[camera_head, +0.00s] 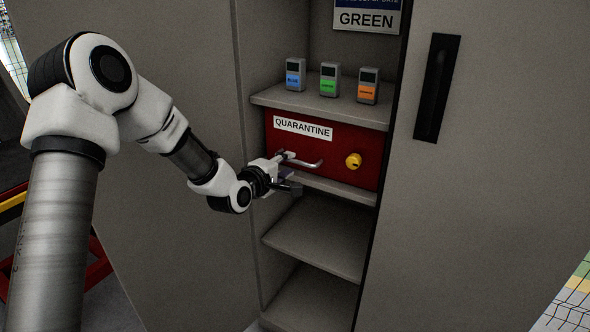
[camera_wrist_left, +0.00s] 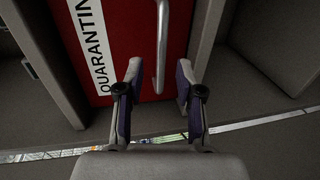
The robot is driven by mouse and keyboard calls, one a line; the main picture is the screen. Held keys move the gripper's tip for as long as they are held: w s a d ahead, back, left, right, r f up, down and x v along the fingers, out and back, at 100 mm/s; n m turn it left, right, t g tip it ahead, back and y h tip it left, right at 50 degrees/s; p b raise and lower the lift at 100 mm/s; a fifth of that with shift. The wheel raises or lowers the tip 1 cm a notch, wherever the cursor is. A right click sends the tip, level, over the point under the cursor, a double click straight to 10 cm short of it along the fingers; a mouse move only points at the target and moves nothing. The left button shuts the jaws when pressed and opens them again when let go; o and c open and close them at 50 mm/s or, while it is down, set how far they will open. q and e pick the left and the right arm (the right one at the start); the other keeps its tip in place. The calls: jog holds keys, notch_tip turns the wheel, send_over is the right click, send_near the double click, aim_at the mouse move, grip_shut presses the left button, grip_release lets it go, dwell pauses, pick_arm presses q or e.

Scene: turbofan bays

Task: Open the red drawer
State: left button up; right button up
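The red drawer (camera_head: 335,150) sits shut in the grey cabinet, with a white QUARANTINE label (camera_head: 303,128), a silver bar handle (camera_head: 311,165) and a yellow knob (camera_head: 353,160) on its front. My left gripper (camera_head: 287,172) is at the left end of the handle. In the left wrist view, my left gripper's two fingers (camera_wrist_left: 160,74) are spread, one on each side of the handle (camera_wrist_left: 162,40). There is a visible gap between each finger and the bar. The red drawer front (camera_wrist_left: 120,45) lies behind it. My right gripper is not in view.
A shelf (camera_head: 322,106) above the drawer holds three small devices: blue (camera_head: 295,74), green (camera_head: 329,80) and orange (camera_head: 368,86). Empty shelves (camera_head: 315,240) lie below. A cabinet door with a black handle (camera_head: 437,88) stands on the right.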

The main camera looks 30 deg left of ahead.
aim_at(294, 162)
pick_arm(q)
jog(key=w, duration=0.2)
jog(key=w+f, duration=0.1)
jog(key=w, duration=0.1)
jog(key=shift+w, duration=0.3)
grip_shut()
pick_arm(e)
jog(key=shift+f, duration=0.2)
pick_arm(q)
jog(key=shift+s+f, duration=0.1)
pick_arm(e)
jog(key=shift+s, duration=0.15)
